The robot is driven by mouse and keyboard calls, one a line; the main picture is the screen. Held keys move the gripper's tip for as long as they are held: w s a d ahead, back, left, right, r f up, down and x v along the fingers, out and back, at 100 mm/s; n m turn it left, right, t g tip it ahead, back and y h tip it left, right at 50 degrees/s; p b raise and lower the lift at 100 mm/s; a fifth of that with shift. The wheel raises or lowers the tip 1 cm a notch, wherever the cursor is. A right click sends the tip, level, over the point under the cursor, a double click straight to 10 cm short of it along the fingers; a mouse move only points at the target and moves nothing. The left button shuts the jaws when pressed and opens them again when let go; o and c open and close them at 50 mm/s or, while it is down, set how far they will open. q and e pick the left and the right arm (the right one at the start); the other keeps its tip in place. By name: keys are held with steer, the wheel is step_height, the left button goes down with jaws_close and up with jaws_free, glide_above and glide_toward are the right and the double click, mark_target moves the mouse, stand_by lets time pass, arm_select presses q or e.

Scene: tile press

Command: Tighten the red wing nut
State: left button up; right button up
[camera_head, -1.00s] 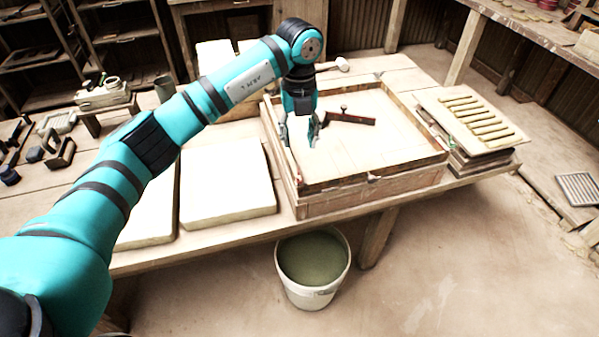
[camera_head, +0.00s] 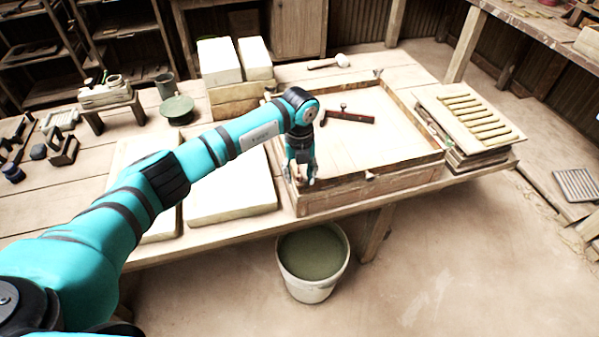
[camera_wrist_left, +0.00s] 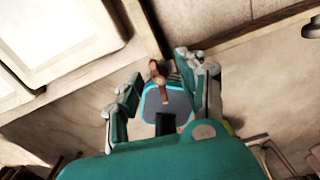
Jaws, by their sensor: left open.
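The wing nut (camera_wrist_left: 160,82), a small reddish-brown winged piece, shows between the spread fingers of my left gripper (camera_wrist_left: 160,92) in the left wrist view. In the head view my left gripper (camera_head: 303,180) points down at the near left corner of the wooden frame (camera_head: 335,201). Its fingers are open around the wing nut, with gaps visible on both sides. The head view largely hides the wing nut behind the fingers. My right gripper is out of view.
A dark red bar (camera_head: 347,117) lies inside the frame, and a white-headed mallet (camera_head: 341,60) lies behind it. Pale slabs (camera_head: 232,190) sit left of the frame. A bucket (camera_head: 312,288) stands on the floor in front. A rack of yellowish sticks (camera_head: 462,102) is at right.

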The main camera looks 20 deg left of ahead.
arm_select(q)
jaws_close()
steer(key=m+b, duration=0.3)
steer(key=shift+f+m, duration=0.2)
steer(key=shift+m, duration=0.1)
steer(key=m+b, duration=0.4)
steer(key=shift+m, duration=0.3)
steer(key=m+b, duration=0.3)
steer(key=m, duration=0.1)
steer(key=shift+r+m+b, duration=0.2)
steer(key=shift+m+b, duration=0.85)
steer(key=shift+m, duration=1.05)
